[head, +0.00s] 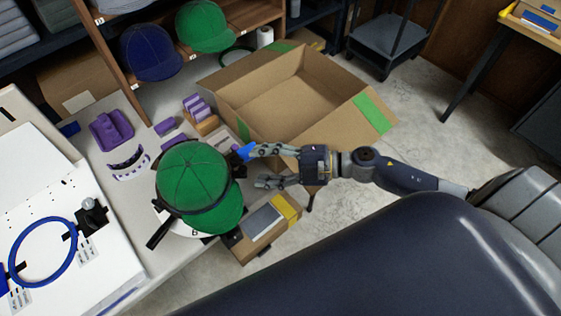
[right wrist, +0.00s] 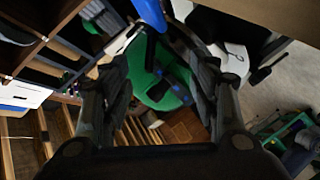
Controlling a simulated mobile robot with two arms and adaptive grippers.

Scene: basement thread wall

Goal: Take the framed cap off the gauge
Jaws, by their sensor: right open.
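The green cap (head: 192,172) sits on the gauge (head: 203,234) at the near edge of the table, with a dark frame band around its lower part. A black handle (head: 160,231) sticks out at its lower left. My right gripper (head: 252,168) is open just right of the cap, fingers pointing at it. A blue piece (head: 246,151) shows by its upper fingertip; I cannot tell whether they touch. In the right wrist view, green cap fabric (right wrist: 158,92) shows between the open fingers, and a blue piece (right wrist: 152,12) at the top. My left gripper is not in view.
An open cardboard box (head: 285,90) stands behind my right gripper. A small carton (head: 262,225) with a grey screen and yellow part is below it. A white board with a blue hoop (head: 43,252) lies left. A shelf holds a blue cap (head: 151,52) and another green cap (head: 205,27).

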